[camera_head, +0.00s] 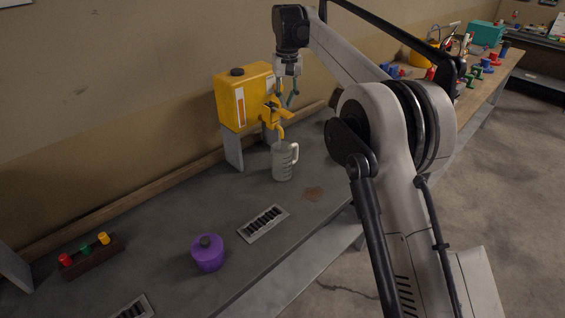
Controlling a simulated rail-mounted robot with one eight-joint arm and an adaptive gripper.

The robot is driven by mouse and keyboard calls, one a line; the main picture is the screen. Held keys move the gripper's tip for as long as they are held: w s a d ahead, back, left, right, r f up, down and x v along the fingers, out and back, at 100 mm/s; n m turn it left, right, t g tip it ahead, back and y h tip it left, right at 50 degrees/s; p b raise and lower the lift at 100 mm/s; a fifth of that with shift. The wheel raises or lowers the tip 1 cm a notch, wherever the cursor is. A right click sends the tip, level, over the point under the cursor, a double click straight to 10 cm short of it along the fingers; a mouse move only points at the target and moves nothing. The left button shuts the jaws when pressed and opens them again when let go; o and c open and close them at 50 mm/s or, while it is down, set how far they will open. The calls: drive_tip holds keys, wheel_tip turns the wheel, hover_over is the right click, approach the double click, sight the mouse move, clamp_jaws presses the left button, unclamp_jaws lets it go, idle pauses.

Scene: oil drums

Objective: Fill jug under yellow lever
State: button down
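A yellow drum (243,97) with a dark cap lies on grey supports on the bench against the wall. Its yellow lever and spout (276,110) stick out at the front right side. A clear jug (283,161) with a handle on its right stands upright on the bench below the spout. I cannot tell whether there is liquid in it. My gripper (289,97) points down from above, beside the upper part of the yellow lever. Its fingers look spread apart, and I see nothing held between them. Whether it touches the lever is unclear.
A purple container (208,253) and a black grate (263,223) are on the bench nearer the front. A block with red, green and yellow pegs (88,256) is at the left. Several coloured things and a teal box (486,33) are at the far right.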

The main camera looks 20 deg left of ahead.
sight(287, 113)
drive_tip(key=shift+f, duration=0.15)
drive_tip(key=shift+f+b, duration=1.2)
drive_tip(key=shift+f, duration=0.95)
drive_tip(key=shift+r, duration=0.1)
idle(1.7)
drive_tip(key=shift+r+p, duration=2.35)
drive_tip(key=shift+r, duration=0.9)
